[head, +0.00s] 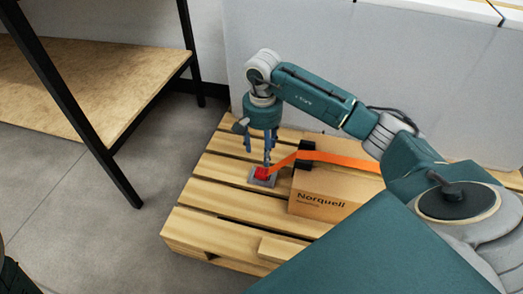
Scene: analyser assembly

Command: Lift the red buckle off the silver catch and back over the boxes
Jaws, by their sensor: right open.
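The red buckle (262,173) sits low on the silver catch (254,181), a small grey plate on the wooden pallet. An orange strap (335,159) runs from the buckle up and across the top of a cardboard box (318,197) marked Norquell. My right gripper (267,160) points down directly above the buckle, open, with its fingertips close to it. I cannot tell whether the fingers touch the buckle. My left gripper is not in view.
The pallet (215,224) has bare slats left of and in front of the box. A black-framed shelf (130,105) stands at the left. A grey panel (300,40) rises behind the pallet.

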